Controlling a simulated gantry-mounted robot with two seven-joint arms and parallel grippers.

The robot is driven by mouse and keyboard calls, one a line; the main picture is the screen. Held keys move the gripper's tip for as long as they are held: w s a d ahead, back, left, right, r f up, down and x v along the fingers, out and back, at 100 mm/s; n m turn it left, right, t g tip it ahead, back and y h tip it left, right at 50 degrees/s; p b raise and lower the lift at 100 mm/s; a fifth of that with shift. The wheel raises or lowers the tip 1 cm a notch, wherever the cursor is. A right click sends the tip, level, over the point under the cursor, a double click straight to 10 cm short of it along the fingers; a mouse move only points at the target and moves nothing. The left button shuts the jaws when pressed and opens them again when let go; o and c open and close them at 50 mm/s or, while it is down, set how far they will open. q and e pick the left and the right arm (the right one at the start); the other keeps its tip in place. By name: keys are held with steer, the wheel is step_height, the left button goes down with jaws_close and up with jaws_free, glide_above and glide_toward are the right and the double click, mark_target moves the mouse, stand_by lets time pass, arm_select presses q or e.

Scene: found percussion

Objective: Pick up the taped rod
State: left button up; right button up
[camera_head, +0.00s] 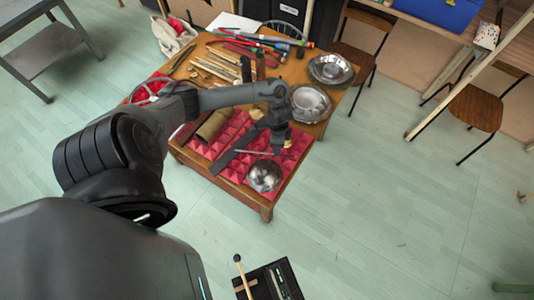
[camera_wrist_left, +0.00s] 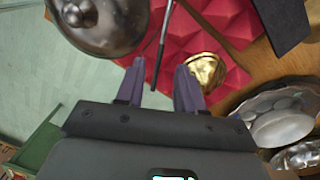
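A thin dark rod (camera_wrist_left: 163,40), which I take to be the taped rod, runs down the left wrist view and ends between the fingers of my left gripper (camera_wrist_left: 160,66). The fingers are apart, with a gap on both sides of the rod. In the head view the thin rod (camera_head: 253,152) lies over the pink pyramid foam near the table's front right, with my left gripper (camera_head: 278,150) above it. Any tape on it is too small to make out. My right gripper is not in view.
A shiny metal dome (camera_head: 264,175) is close to the rod, in front of it. Metal pans (camera_head: 310,103) stand at the table's right edge. A cardboard tube (camera_head: 213,124) lies left of my gripper. Sticks and mallets (camera_head: 215,65) cover the back. A brass cup (camera_wrist_left: 205,72) is beside one finger.

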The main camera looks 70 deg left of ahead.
mark_target(266, 154)
arm_select(q)
steer(key=shift+s+f+b, duration=0.15)
steer(key=shift+f+b, duration=0.1)
steer(key=shift+f, duration=1.1)
steer(key=shift+s+f+b, duration=0.1)
steer(key=shift+f+b, duration=0.15)
steer(key=shift+f, duration=1.05)
jaws_close()
